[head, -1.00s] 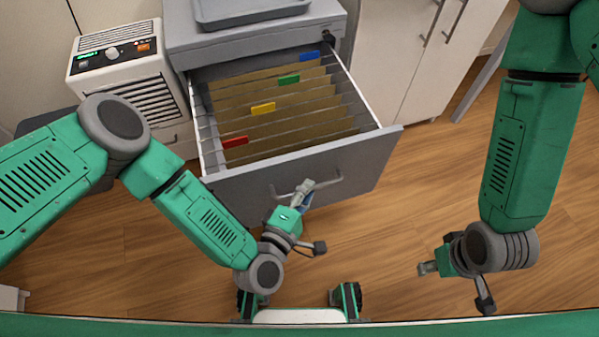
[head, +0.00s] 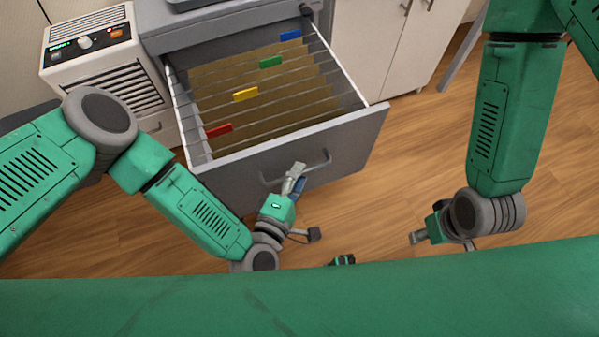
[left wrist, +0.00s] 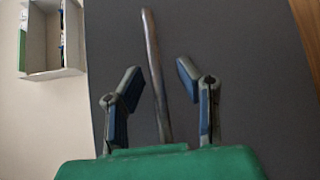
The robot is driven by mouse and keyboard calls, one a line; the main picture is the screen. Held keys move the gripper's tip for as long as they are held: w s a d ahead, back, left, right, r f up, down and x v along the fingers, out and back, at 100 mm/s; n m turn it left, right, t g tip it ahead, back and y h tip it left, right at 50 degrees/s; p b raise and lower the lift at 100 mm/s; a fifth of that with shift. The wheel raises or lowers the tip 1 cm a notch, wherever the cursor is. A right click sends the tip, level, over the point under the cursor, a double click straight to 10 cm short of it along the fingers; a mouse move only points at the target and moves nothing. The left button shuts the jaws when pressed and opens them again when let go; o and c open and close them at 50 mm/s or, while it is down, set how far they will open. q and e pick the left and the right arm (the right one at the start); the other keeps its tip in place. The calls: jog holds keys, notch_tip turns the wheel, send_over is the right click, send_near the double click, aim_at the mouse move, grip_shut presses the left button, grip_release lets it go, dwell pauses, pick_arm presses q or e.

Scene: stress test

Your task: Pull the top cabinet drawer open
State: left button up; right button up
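The grey cabinet's top drawer (head: 300,150) stands far out, showing hanging files with coloured tabs. Its bar handle (head: 318,161) is on the front face; in the left wrist view the handle (left wrist: 153,70) runs between my fingers. My left gripper (head: 295,178) is at the handle's middle. In the left wrist view my left gripper (left wrist: 159,74) has its two fingers spread, one either side of the bar, with gaps showing on both sides. My right gripper (head: 418,238) hangs over the floor at the right, away from the drawer; its finger opening is unclear.
A white heater-like unit (head: 95,55) with a knob and vents stands left of the grey cabinet (head: 220,30). White cupboards (head: 385,45) stand to its right. Wooden floor (head: 400,160) is clear right of the drawer. My green body fills the bottom of the head view.

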pick_arm(q)
jog(key=v, duration=1.1)
jog(key=shift+s, duration=0.25)
jog(key=shift+a, duration=0.1)
jog(key=s+a+f+m+g+y, duration=0.2)
jog(key=a+f+m+g, duration=0.4)
jog(key=a+m+g, duration=0.5)
jog(key=s+a+r+m+g+y, duration=0.1)
jog(key=a+m+y, duration=0.1)
jog(key=a, duration=0.5)
jog(key=s+a+r+m+g+y, duration=0.1)
jog(key=s+a+r+y, duration=0.1)
jog(key=a, duration=0.5)
jog(key=shift+a+r+m+g+y, duration=0.2)
jog(key=shift+r+m+g+y, duration=0.2)
jog(key=shift+y, duration=0.5)
